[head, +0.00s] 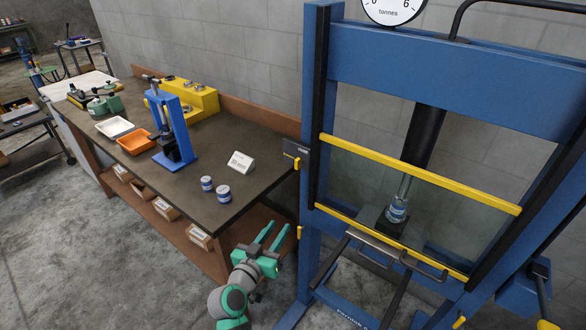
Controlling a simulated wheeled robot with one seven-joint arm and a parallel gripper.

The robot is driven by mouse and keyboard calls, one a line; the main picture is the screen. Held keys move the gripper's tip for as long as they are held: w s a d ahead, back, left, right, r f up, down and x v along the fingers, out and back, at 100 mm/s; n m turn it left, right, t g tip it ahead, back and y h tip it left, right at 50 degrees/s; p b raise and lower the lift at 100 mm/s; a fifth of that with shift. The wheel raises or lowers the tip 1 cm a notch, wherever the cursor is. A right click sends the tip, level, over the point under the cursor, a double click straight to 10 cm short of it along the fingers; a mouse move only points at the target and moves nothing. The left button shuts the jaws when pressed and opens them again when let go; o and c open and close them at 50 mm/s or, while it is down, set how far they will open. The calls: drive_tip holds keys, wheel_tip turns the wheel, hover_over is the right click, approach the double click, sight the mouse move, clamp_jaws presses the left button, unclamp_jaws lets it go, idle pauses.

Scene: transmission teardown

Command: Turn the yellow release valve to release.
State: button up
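The blue shop press (450,62) fills the right side of the head view. A small yellow lever (291,157) sits on a dark labelled box on its left post. Another yellow part (547,325) shows at the bottom right edge, below a blue unit with a black handle. I cannot tell which of these is the release valve; the label is too small to read. My gripper (277,228) is in front of the bench, left of the press post and below the dark box. Its two green fingers are apart, with nothing between them, and touch neither yellow part.
A clear guard with yellow bars (420,174) covers the press opening; a part stands under the ram behind it. The bench (258,138) holds a small blue press (182,140), trays, two jars and a sign. Open floor (90,250) lies at left.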

sight(296, 164)
drive_tip(key=w+a+r+m+h, duration=0.1)
drive_tip(key=w+r+m+h, duration=0.1)
drive_tip(key=r, duration=0.5)
drive_tip(key=w+r+m+h, duration=0.2)
drive_tip(key=w+r, duration=0.1)
drive_tip(key=r, duration=0.4)
drive_tip(key=shift+g, duration=0.3)
drive_tip(key=x, duration=1)
drive_tip(key=shift+w, duration=0.2)
clamp_jaws()
